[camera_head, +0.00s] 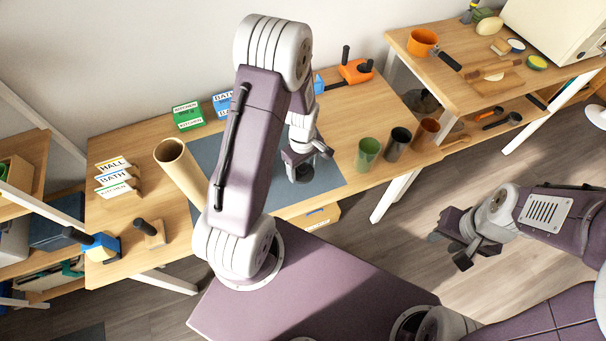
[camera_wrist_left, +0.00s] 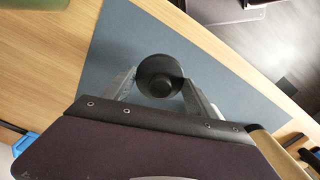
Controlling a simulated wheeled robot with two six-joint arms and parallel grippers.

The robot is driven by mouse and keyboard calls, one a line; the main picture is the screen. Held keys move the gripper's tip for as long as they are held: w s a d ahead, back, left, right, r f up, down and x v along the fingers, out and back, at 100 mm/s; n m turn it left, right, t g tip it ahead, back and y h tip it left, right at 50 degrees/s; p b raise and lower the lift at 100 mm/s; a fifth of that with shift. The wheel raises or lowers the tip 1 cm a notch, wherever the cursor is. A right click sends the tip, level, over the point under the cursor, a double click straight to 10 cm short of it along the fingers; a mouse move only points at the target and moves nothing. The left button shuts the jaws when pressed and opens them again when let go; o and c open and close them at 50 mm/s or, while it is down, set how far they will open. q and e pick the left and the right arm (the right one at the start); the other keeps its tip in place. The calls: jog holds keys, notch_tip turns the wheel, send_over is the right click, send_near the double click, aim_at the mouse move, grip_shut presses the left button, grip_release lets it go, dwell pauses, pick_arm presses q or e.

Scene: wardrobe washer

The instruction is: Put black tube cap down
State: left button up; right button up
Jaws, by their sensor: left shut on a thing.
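My left gripper (camera_head: 304,160) is shut on the black tube cap (camera_head: 303,174), over the right part of the blue-grey mat (camera_head: 334,177). In the left wrist view the round black cap (camera_wrist_left: 160,76) sits between the two fingertips (camera_wrist_left: 160,92), with the mat (camera_wrist_left: 110,45) behind it. I cannot tell whether the cap touches the mat. A tan tube (camera_head: 176,157) with an open top stands tilted at the mat's left side, partly hidden by my left arm. My right gripper (camera_head: 450,250) is open and empty, out over the floor at the right.
Green, black and brown cups (camera_head: 398,142) stand right of the mat. HALL, BATH and KITCHEN signs (camera_head: 115,176) stand at the left. Green and blue labelled blocks (camera_head: 188,116) and an orange tool (camera_head: 356,71) lie at the back. A second table (camera_head: 480,90) stands at the right.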

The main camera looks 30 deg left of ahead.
aim_at(303, 175)
pick_arm(q)
notch_tip(303, 175, down, 4)
jog(key=shift+r, duration=0.1)
jog(key=shift+f+b, duration=0.2)
jog(key=shift+b, duration=0.1)
jog(key=o, duration=1.3)
jog(key=shift+f, duration=0.1)
